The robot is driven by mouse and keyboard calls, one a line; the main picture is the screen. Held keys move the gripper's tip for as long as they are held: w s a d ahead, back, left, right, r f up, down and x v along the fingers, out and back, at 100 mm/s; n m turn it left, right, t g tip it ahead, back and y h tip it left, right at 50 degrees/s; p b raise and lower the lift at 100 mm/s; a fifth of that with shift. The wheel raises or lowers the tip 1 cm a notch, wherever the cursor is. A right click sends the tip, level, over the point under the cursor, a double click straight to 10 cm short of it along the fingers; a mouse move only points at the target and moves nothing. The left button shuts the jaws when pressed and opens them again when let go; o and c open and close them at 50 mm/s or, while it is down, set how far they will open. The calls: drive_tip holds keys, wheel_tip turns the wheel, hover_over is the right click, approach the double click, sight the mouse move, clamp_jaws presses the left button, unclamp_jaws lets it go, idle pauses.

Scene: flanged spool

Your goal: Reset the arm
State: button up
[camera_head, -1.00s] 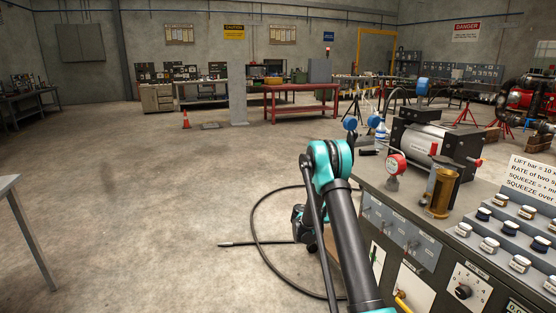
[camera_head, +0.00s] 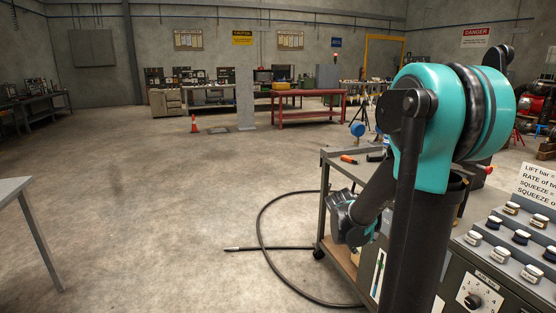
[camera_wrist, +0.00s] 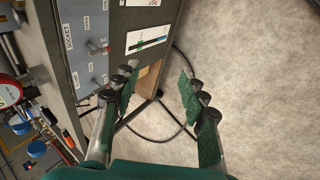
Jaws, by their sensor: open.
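My gripper (camera_wrist: 158,105) shows in the wrist view with its two green-padded fingers spread apart. Nothing is between the fingers; only bare floor, a hose and the side of the cart lie behind them. In the head view my arm stands large at the right, its teal elbow high and the forearm folded down toward the cart. The fingers are not clear in the head view, and the arm covers much of the cart's top. No spool can be made out.
A black hose (camera_head: 262,215) loops on the floor. A table (camera_head: 15,187) stands at the left edge.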

drive_tip(key=s+a+f+m+y, duration=0.1)
drive_tip(key=s+a, duration=0.3)
drive_tip(key=s, duration=0.5)
drive_tip(key=s+a+f+m+y, duration=0.2)
drive_tip(key=s+a+m+y, duration=0.1)
drive_tip(key=s, duration=0.6)
drive_tip(key=shift+a+f+m+y, duration=0.15)
drive_tip(key=shift+a+m+y, duration=0.35)
drive_tip(key=shift+a, duration=0.65)
